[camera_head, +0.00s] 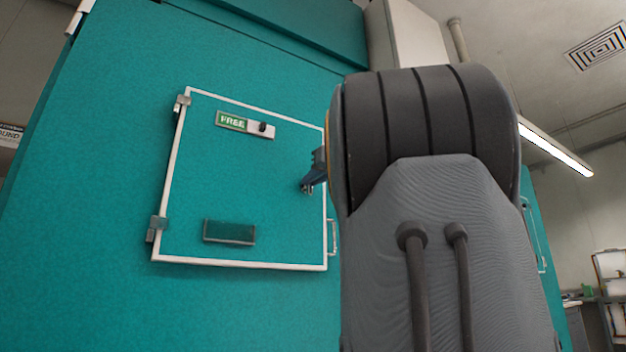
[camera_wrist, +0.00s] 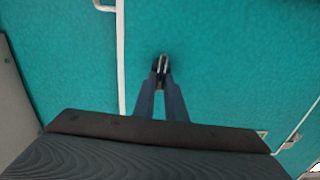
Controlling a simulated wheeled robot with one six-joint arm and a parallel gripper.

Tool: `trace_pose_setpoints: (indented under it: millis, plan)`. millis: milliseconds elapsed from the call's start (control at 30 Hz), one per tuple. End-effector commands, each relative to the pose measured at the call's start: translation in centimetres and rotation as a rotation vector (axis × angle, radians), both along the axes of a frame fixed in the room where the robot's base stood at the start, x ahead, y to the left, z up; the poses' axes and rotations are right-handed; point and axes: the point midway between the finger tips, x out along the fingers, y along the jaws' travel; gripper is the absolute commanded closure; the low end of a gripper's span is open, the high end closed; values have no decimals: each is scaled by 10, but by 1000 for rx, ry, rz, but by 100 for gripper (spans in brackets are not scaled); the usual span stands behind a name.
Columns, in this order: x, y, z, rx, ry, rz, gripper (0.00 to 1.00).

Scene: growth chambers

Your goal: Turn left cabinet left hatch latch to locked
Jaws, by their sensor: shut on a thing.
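The left hatch (camera_head: 262,170) is a closed teal panel with a white frame on the teal cabinet (camera_head: 105,130). Its latch (camera_wrist: 162,63) is a small metallic piece on the panel, largely hidden between my fingers in the wrist view. My gripper (camera_wrist: 162,80) is shut on the latch, its two blue-grey fingers reaching to the panel. In the head view my gripper (camera_head: 308,186) shows only in part at the hatch's right side, with my arm covering the rest. I cannot tell the latch's angle. A green "FREE" label (camera_head: 233,122) is at the hatch's top.
A handle (camera_head: 332,237) sticks out at the hatch's lower right edge. Hinges (camera_head: 157,228) are on its left edge. A dark green plate (camera_head: 229,232) sits low on the hatch. Shelves (camera_head: 612,285) stand far right.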

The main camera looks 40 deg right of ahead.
Motion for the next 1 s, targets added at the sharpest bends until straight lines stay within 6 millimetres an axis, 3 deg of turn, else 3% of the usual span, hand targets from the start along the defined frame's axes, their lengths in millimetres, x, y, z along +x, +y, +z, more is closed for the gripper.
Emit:
trace_pose_setpoints:
  millis: [267, 1000]
  plan:
    - [-1, -2, 1, 163, -40, 0, 100]
    - [-3, -11, -4, 843, -202, -1, 100]
